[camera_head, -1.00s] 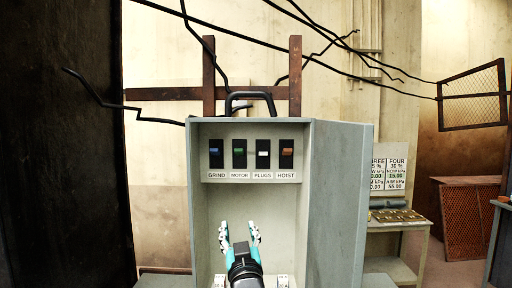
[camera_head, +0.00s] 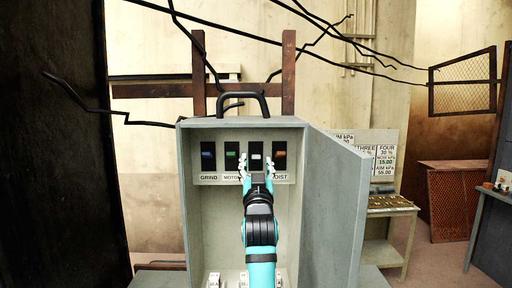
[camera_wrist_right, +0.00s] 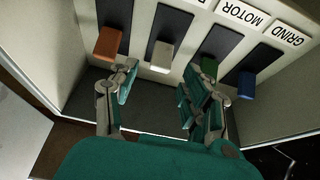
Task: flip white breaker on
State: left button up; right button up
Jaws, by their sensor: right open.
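The white breaker (camera_head: 256,156) is the third of the row of switches on the grey panel, between the green breaker (camera_head: 231,154) and the orange breaker (camera_head: 280,153). My right gripper (camera_head: 257,166) is open just below and in front of it, and hides its label. In the right wrist view the white breaker (camera_wrist_right: 162,56) stands out beyond the gap between the two open fingers (camera_wrist_right: 158,88). One finger is near the orange breaker (camera_wrist_right: 107,42), the other overlaps the green breaker (camera_wrist_right: 209,68). I see no contact with the white one. The left gripper is out of view.
The blue breaker (camera_head: 208,155) is at the left of the row. Several small white parts (camera_head: 243,279) sit low in the box. A side table (camera_head: 391,206) stands behind right.

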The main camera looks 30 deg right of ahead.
aim_at(256, 157)
jog(key=p+x, duration=0.1)
jog(key=x, duration=0.2)
jog(key=shift+w+d+r, duration=0.15)
jog(key=shift+r, duration=0.1)
jog(key=shift+w+d, duration=0.15)
jog(key=shift+w, duration=0.15)
jog(key=shift+c, duration=0.4)
grip_shut()
